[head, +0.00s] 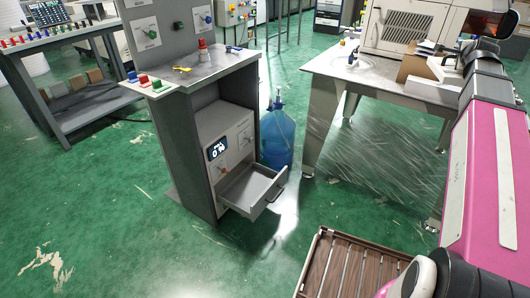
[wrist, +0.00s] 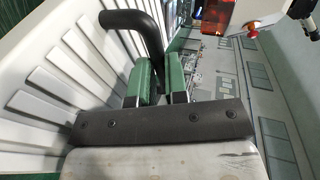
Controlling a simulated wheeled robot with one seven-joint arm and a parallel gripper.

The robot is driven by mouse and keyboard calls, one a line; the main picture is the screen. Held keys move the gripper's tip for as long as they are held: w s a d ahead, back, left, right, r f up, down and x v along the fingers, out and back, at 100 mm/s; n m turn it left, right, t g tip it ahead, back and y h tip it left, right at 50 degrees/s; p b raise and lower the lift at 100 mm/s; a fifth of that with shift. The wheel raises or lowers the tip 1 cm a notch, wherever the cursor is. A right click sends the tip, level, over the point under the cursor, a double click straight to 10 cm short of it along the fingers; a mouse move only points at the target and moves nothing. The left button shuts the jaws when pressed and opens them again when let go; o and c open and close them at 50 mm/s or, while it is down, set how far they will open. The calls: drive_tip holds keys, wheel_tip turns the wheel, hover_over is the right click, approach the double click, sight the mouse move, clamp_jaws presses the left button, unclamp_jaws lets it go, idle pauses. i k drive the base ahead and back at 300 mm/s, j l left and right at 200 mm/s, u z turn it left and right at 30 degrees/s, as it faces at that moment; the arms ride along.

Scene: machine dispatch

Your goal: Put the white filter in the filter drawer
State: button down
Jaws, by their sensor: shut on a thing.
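The filter drawer (head: 248,188) is pulled out low on the grey machine cabinet (head: 203,150) in the head view; its visible inside looks empty. A large white ridged body, which I take for the white filter (wrist: 62,62), fills the left of the wrist view, close to the camera. A dark curved handle (wrist: 140,22) bends down from its top. My gripper (wrist: 163,76), with green finger pads, is shut at that handle; the exact contact is partly hidden. Neither my gripper nor the filter shows in the head view.
A blue water bottle (head: 278,135) stands on the floor right of the cabinet. A table (head: 327,68) with equipment is at the upper right. A brown slatted tray (head: 345,268) is at the bottom. Green floor in front of the drawer is clear.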

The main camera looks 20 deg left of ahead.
sight(248, 189)
drive_tip(key=i+u, duration=0.15)
drive_tip(key=u, duration=0.25)
drive_tip(key=i+u, duration=0.2)
drive_tip(key=u, duration=0.2)
drive_tip(key=i+l+u, duration=0.1)
drive_tip(key=u, duration=0.35)
drive_tip(key=i+l+u, duration=0.2)
drive_tip(key=u, duration=0.2)
